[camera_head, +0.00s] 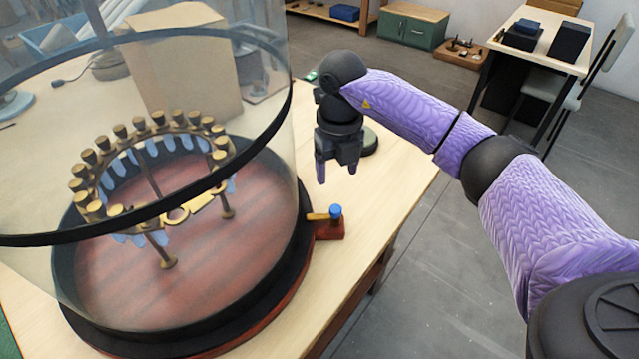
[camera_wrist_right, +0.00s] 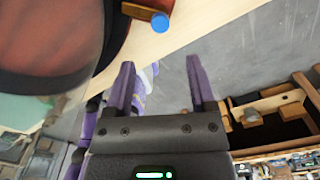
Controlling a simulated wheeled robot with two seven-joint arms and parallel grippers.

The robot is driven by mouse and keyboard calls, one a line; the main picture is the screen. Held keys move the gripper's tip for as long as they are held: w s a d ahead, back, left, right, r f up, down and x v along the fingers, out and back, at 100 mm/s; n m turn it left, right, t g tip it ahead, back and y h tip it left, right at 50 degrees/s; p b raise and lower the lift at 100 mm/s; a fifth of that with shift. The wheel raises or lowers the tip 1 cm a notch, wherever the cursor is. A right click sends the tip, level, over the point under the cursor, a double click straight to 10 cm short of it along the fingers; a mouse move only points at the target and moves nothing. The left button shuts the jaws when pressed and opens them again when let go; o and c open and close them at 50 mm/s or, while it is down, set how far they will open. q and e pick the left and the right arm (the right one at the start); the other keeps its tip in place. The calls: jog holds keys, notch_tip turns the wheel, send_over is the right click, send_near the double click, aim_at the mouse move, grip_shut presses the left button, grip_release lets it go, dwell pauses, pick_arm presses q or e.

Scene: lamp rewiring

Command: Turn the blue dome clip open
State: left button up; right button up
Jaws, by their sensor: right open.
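The blue dome clip (camera_head: 335,212) is a small blue knob with a brass lever, on a red-brown block at the right edge of the dome's base. In the right wrist view its blue knob (camera_wrist_right: 160,22) shows near the top, beyond the fingertips. The glass dome (camera_head: 280,200) stands on a dark round base over a brass ring with several candle-like cups. My right gripper (camera_head: 338,172) is open and empty, pointing down above and behind the clip, apart from it. In the right wrist view the open fingers (camera_wrist_right: 160,75) have nothing between them. My left gripper is not in view.
The pale wooden table (camera_head: 385,215) has free room right of the clip. A dark round object (camera_head: 369,141) stands behind my right gripper. A cardboard box (camera_head: 185,70) stands behind the dome. Grey floor lies beyond the table's right edge.

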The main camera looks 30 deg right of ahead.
aim_at(336, 209)
jog(key=f, duration=0.3)
jog(key=f+b, duration=0.1)
jog(key=f, duration=0.2)
jog(key=f+b, duration=0.1)
jog(key=f, duration=0.2)
jog(key=shift+s+f, duration=0.25)
jog(key=shift+f, duration=0.15)
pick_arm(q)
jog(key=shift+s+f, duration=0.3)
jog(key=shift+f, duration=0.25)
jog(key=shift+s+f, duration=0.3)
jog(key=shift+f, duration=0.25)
pick_arm(e)
jog(key=shift+c, duration=0.3)
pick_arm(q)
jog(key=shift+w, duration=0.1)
pick_arm(e)
grip_shut()
